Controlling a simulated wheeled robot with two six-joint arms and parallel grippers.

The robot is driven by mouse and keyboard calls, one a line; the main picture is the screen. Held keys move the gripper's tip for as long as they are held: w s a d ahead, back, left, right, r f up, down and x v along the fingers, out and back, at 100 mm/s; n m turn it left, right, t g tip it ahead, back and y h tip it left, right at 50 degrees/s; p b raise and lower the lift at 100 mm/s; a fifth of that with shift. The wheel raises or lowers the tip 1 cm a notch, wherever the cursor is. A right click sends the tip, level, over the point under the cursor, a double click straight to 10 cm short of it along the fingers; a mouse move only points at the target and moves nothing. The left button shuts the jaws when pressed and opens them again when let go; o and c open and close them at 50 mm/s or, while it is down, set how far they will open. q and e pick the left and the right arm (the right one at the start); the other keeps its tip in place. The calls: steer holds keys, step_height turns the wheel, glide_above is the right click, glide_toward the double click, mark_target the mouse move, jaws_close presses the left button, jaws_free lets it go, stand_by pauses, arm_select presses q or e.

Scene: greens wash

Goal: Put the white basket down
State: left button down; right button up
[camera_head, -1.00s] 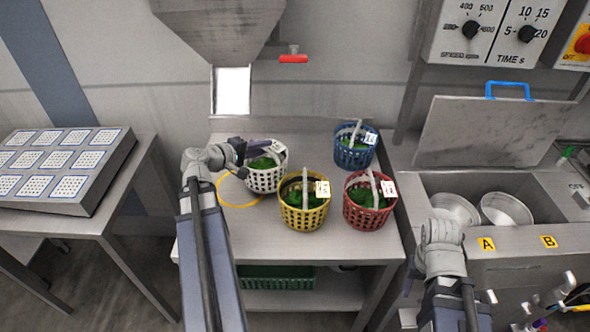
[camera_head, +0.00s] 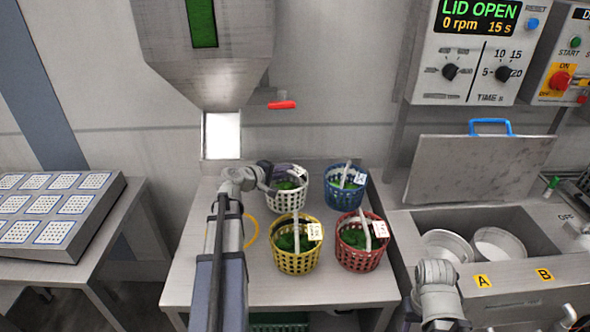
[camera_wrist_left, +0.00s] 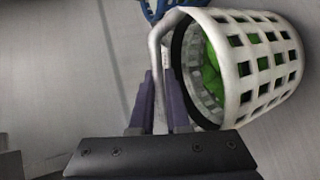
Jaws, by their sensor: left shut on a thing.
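The white basket (camera_head: 287,197), with green leaves in it, is at the back of the steel table (camera_head: 190,270), left of the blue basket and behind the yellow one. My left gripper (camera_head: 268,180) reaches it from the left. In the left wrist view, the fingers (camera_wrist_left: 160,100) are shut on the grey handle of the white basket (camera_wrist_left: 255,60), which lies to the right of them. I cannot tell whether its bottom touches the table. My right arm (camera_head: 437,290) shows at the lower right; its gripper is out of view.
A blue basket (camera_head: 345,195), a yellow basket (camera_head: 297,262) and a red basket (camera_head: 360,258) hold greens close by. A yellow ring (camera_head: 250,240) is marked on the table under a hopper (camera_head: 205,60). The front left of the table is clear.

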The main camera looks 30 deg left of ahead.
mark_target(300, 168)
arm_select(q)
steer(key=w, duration=0.2)
steer(key=w+d, duration=0.1)
steer(key=w, duration=0.1)
steer(key=shift+w, duration=0.25)
steer(key=shift+s+f+b, duration=0.1)
steer(key=shift+f+b, duration=0.4)
steer(key=shift+b, duration=0.05)
steer(key=shift+f, duration=0.25)
steer(key=shift+f+b, duration=0.1)
steer(key=shift+b, duration=0.2)
steer(key=c, duration=0.9)
jaws_free()
